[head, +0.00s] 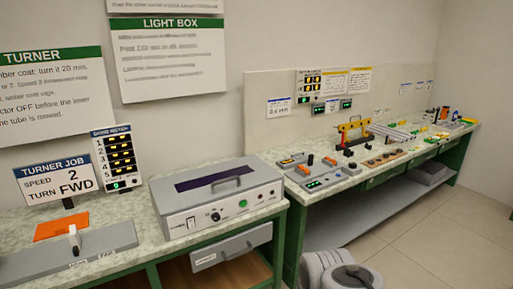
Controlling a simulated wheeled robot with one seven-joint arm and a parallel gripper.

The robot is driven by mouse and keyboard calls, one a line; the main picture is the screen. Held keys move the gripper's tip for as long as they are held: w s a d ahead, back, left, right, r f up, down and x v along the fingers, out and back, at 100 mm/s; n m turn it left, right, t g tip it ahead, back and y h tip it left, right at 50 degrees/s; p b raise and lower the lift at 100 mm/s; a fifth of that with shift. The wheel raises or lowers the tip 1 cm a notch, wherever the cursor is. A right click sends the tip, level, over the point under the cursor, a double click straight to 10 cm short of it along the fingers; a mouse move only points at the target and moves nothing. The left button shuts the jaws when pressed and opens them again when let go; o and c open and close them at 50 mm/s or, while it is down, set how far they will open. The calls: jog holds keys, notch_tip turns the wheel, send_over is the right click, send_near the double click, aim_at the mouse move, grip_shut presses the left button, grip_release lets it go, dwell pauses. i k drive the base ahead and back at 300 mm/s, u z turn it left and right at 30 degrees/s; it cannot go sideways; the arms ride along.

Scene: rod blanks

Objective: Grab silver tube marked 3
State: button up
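I cannot make out a silver tube marked 3 in the head view. Pale rod-like pieces (392,132) lie on the far right bench, too small to read any mark. Grey rounded links of my own arm show at the bottom edge, but my gripper is out of the picture, so its state is hidden.
A light box (218,200) with a lid handle stands on the near bench (140,217). Left of it are an orange plate (61,226) and a grey base (70,262). The right bench (290,158) holds an orange-yellow frame (353,131). Floor (425,235) at right is clear.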

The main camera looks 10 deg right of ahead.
aim_at(400, 141)
jog(key=i, duration=0.55)
jog(key=z, duration=1.65)
jog(key=i, duration=2.85)
jog(key=u, duration=0.95)
